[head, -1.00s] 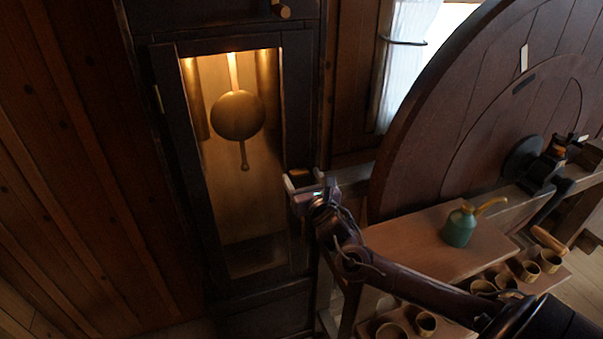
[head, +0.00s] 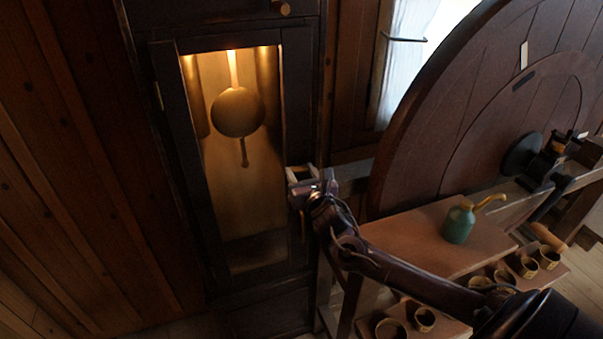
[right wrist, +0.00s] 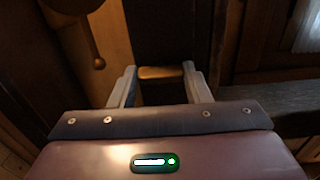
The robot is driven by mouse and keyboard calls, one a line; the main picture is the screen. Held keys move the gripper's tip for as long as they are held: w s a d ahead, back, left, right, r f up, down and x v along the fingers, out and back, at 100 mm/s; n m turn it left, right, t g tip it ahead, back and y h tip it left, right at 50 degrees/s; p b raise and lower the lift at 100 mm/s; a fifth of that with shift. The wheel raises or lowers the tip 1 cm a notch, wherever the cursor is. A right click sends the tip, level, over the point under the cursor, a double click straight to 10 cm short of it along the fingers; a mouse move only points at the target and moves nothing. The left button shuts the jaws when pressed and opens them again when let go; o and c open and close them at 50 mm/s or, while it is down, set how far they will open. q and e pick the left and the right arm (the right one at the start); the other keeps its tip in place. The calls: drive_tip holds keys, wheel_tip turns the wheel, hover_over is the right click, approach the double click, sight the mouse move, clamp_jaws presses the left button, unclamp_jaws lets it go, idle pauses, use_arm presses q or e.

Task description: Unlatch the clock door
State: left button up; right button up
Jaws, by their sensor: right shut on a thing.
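The tall dark clock case has a glazed door (head: 185,150), which looks closed in its frame. Behind the glass hangs a round brass pendulum (head: 238,112), lit warmly; it also shows at the upper left of the right wrist view (right wrist: 97,62). My right gripper (head: 301,173) is at the door's right edge, below the pendulum's level. In the right wrist view its two pale fingers stand on either side of a small brown latch piece (right wrist: 162,72), and it is shut on it. The latch is mostly hidden by the gripper in the head view. My left gripper is not in view.
A large dark wooden wheel (head: 440,110) stands at the right. Below it a bench (head: 400,240) holds a green oil can (head: 459,224), with several small cups lower down. A round knob (head: 283,8) sits above the door. A plank wall (head: 70,170) is at the left.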

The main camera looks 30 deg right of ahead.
drive_tip(key=shift+m, duration=0.4)
drive_tip(key=m, duration=0.3)
drive_tip(key=shift+m, duration=0.4)
drive_tip(key=m+p, duration=0.1)
drive_tip(key=m, duration=0.3)
drive_tip(key=shift+m, duration=0.3)
drive_tip(key=m, duration=0.4)
drive_tip(key=shift+m+p, duration=0.45)
drive_tip(key=shift+m, duration=1.85)
drive_tip(key=o, duration=1)
drive_tip(key=shift+s, duration=0.1)
